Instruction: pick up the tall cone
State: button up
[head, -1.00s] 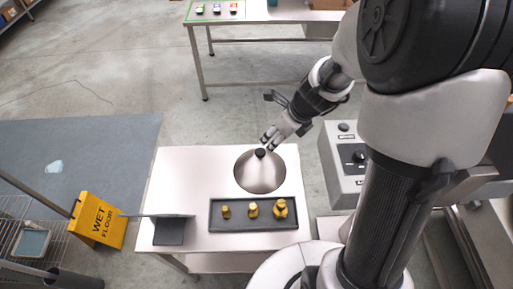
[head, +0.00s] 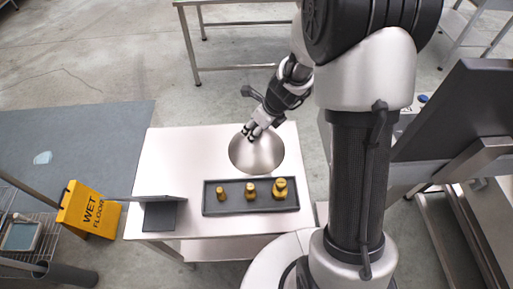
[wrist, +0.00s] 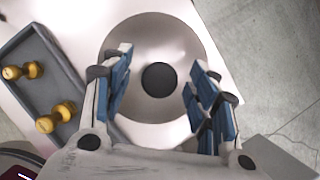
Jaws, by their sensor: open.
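The tall cone (head: 258,156) is a shiny silver cone standing on the pale table, behind the dark tray. In the wrist view the cone (wrist: 150,40) is seen from above as a wide metal disc, with its round black tip (wrist: 159,79) near the middle. My gripper (head: 252,134) is at the top of the cone in the head view and hides the tip there. In the wrist view my gripper (wrist: 158,92) is open, its blue-padded fingers on either side of the black tip with gaps to it.
A dark tray (head: 211,209) with several brass weights (head: 280,189) lies in front of the cone. A dark stand with an upright panel (head: 160,214) is on the table's left. A yellow wet floor sign (head: 88,210) stands left of the table. The table's left back is clear.

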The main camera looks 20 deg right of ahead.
jog(key=shift+w+a+f, duration=0.1)
jog(key=shift+w+f, duration=0.05)
jog(key=shift+f, duration=0.3)
jog(key=shift+r, duration=0.15)
jog(key=shift+c, duration=0.6)
grip_shut()
